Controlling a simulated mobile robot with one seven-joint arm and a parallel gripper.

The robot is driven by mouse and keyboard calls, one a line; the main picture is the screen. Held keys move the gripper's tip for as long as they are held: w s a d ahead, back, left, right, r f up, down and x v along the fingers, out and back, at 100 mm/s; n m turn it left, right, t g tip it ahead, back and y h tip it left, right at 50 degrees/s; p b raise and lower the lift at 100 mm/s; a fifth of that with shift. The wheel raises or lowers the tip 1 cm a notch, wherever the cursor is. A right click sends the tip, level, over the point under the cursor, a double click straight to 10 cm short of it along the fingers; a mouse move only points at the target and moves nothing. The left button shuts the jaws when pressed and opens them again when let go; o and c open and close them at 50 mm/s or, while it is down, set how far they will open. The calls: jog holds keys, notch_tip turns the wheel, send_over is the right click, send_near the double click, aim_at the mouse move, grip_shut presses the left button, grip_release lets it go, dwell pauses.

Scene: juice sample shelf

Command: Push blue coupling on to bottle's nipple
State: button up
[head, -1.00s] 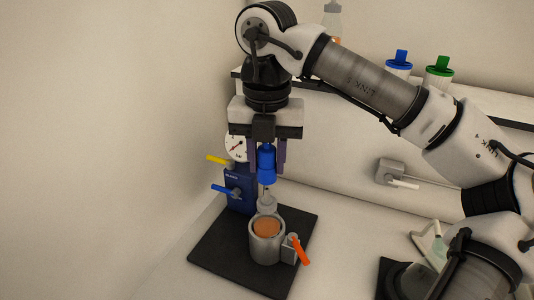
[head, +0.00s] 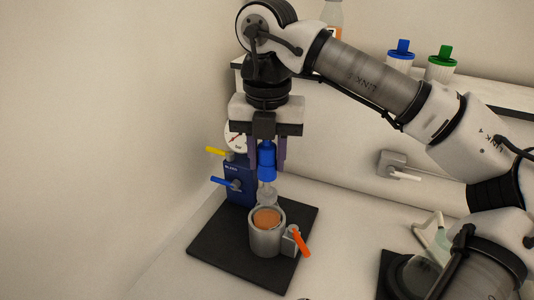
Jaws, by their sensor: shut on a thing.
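My gripper (head: 267,155) points straight down and is shut on the blue coupling (head: 267,162), holding it upright between its purple fingers. The bottle (head: 267,194) stands in a grey metal cup holder (head: 266,239) on a black base plate, with orange-brown juice (head: 267,218) showing in it. The coupling's lower end is directly over the bottle's top, very close to it. The nipple is hidden or too small to see, so I cannot tell whether coupling and nipple touch.
Behind the holder stands a blue box (head: 240,185) with a yellow lever (head: 216,151), a blue lever (head: 224,182) and a gauge (head: 235,136). An orange lever (head: 301,243) sits right of the holder. A shelf behind carries blue-capped (head: 401,56) and green-capped (head: 441,63) containers.

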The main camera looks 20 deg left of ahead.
aim_at(267, 171)
jog(key=shift+f+b, duration=1.4)
jog(key=shift+f, duration=0.35)
dwell(0.4)
jog(key=o, duration=1.1)
notch_tip(267, 171, up, 14)
jog(key=shift+f+p, duration=0.1)
jog(key=shift+p, duration=0.55)
